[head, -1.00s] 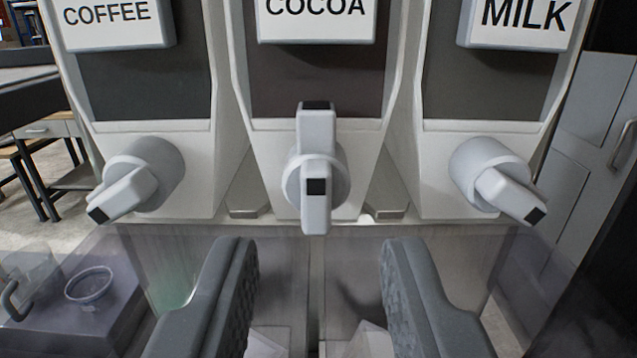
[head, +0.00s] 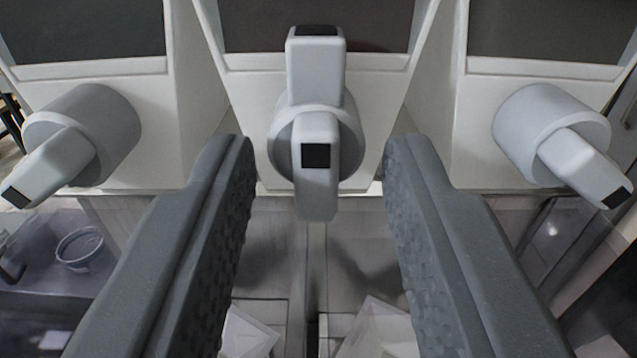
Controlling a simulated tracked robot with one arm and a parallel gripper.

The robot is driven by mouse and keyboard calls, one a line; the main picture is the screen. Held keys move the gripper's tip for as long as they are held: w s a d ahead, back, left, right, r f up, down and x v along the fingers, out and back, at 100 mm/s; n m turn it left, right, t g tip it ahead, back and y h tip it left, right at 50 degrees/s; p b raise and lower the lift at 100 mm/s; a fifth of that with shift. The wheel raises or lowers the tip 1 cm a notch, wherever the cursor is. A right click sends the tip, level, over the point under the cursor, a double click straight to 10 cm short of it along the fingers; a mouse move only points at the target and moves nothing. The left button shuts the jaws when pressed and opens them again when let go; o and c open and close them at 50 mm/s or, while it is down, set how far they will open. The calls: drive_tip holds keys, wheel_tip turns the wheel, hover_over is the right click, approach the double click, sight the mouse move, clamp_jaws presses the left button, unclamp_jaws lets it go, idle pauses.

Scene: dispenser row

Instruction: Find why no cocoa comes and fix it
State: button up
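The cocoa dispenser (head: 390,92) is in the middle, with a dark window (head: 375,22) above its knob. Its grey knob (head: 316,170) has a handle that stands vertical, with black marks at its top end and on its lower front. My gripper (head: 318,165) is open, one finger on each side of this knob, with a gap on both sides. The knobs of the coffee dispenser (head: 65,150) at left and the milk dispenser (head: 570,145) at right are tilted, their handles pointing down and outward. The name labels are out of view now.
Below the knobs is a see-through bay with pale papers or packets (head: 380,325) at the bottom, partly hidden by my fingers. A small round bowl (head: 80,248) shows at the lower left. The neighbouring knobs stand outside my fingers on both sides.

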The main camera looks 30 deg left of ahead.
drive_tip(key=shift+c, duration=0.3)
clamp_jaws()
